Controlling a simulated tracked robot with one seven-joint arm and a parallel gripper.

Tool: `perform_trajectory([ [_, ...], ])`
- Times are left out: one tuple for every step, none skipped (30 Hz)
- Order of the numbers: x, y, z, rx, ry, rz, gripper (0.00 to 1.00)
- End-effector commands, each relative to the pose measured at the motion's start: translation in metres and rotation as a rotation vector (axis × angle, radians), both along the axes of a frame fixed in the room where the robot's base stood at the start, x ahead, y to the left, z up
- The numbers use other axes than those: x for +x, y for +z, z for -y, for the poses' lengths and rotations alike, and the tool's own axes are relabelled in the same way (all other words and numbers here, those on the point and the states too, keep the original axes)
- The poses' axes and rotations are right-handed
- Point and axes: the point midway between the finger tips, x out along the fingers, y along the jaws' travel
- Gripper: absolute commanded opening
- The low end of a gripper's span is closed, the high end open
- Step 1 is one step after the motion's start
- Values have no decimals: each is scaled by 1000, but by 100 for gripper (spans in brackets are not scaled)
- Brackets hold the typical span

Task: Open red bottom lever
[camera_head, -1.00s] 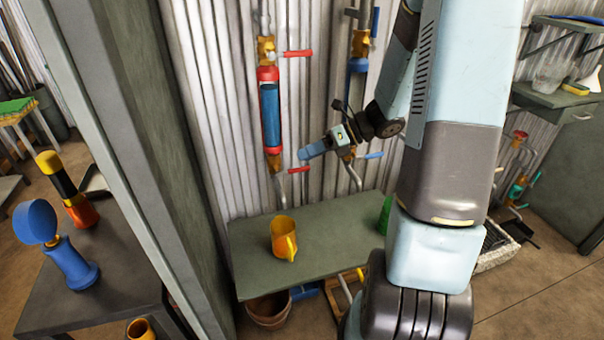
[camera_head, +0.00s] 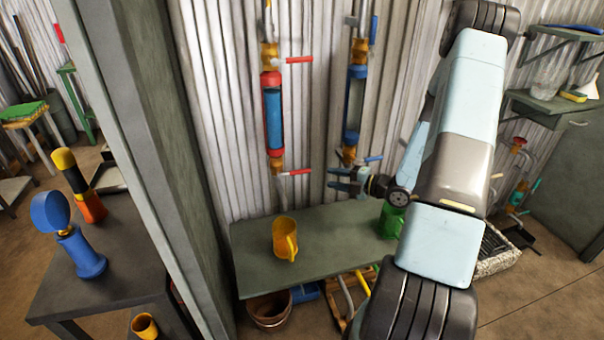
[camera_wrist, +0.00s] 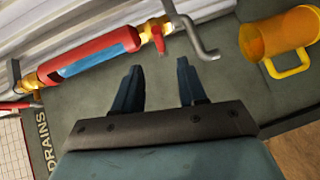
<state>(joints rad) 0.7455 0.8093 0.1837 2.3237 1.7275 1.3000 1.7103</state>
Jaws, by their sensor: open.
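The red bottom lever (camera_head: 295,172) sticks out to the right from the valve at the foot of the red pipe assembly (camera_head: 272,120) on the wall. In the wrist view the red lever (camera_wrist: 158,40) shows small and end-on, beside the brass valve, beyond my fingers. My gripper (camera_head: 332,180) is to the right of the lever and slightly below it in the picture, apart from it. In the wrist view my gripper (camera_wrist: 158,88) has its two dark fingers spread, with nothing between them.
A red upper lever (camera_head: 299,60) and a blue pipe assembly (camera_head: 355,105) with a blue lever (camera_head: 373,159) are close by. A yellow jug (camera_head: 285,238) and a green object (camera_head: 392,222) stand on the bench (camera_head: 250,262) below.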

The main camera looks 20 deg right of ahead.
Motion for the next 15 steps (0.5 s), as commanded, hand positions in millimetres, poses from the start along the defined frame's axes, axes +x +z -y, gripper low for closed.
perform_trajectory([
  [4, -1, -4, 0, 2, 1, 41],
  [6, -1, -7, 0, 1, 1, 41],
  [10, -2, -10, -1, 1, 0, 41],
  [13, -3, -14, -1, 1, 0, 41],
  [17, -4, -17, -1, 1, 0, 41],
  [22, -4, -22, -2, 1, 1, 41],
  [26, -5, -26, -1, 1, 1, 41],
  [29, -6, -29, -2, 1, 2, 41],
  [34, -6, -35, -2, 2, 2, 41],
  [38, -7, -38, -2, 1, 2, 41],
  [41, -8, -42, -2, 0, 2, 41],
  [46, -9, -47, -3, 2, 1, 41],
  [50, -10, -51, -3, 2, 1, 41],
  [54, -11, -54, -3, 1, 1, 41],
  [58, -12, -59, -3, 2, 1, 41],
])
